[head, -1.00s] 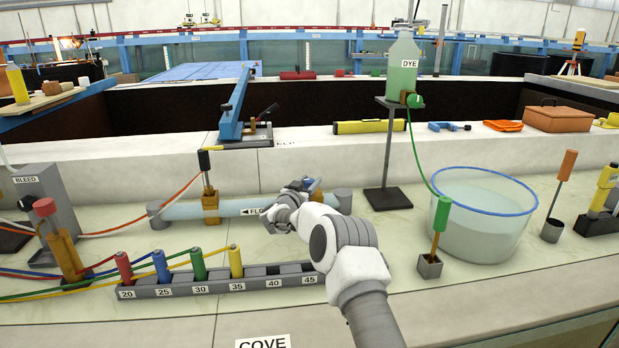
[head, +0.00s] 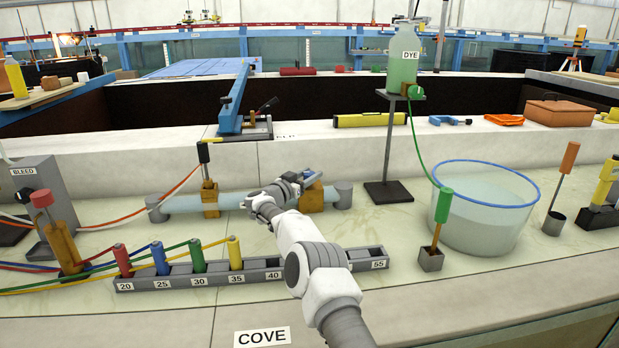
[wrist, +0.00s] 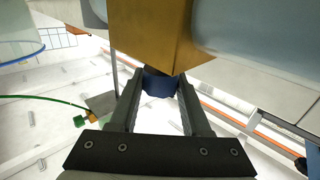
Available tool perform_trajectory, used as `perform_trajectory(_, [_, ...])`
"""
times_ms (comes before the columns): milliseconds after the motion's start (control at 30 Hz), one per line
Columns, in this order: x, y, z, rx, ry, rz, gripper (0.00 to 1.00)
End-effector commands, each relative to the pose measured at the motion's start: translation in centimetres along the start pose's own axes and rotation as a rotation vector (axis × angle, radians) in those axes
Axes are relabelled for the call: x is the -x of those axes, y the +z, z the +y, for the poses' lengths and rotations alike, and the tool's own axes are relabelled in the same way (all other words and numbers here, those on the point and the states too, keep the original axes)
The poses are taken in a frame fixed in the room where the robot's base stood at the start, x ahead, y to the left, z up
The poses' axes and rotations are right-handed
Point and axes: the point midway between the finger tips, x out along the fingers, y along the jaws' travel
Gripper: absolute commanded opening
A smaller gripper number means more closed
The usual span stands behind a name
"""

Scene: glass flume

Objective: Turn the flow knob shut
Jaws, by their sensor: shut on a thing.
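The flow knob is a dark blue knob (wrist: 160,84) on a brass valve block (wrist: 152,35). In the head view the block (head: 312,200) sits near the right end of a pale glass pipe (head: 232,201). My gripper (wrist: 159,82) is shut on the knob, with one finger on each side of it. In the head view my gripper (head: 296,181) reaches the top of the block from the left, and my wrist covers part of the pipe. The knob's exact turn angle cannot be told.
In front of the pipe stands a grey numbered rack (head: 185,280) with several coloured plugs. A tall dye stand (head: 388,150), a water tub (head: 485,215) and a green-handled tool (head: 443,207) stand to the right.

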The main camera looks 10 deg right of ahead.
Motion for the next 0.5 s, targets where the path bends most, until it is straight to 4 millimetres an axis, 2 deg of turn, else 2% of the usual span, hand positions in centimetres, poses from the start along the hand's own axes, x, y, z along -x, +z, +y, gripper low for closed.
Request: perform_trajectory(500, [-0.09, 0.15, 0.09, 0.001, 0.044, -0.001, 0.0])
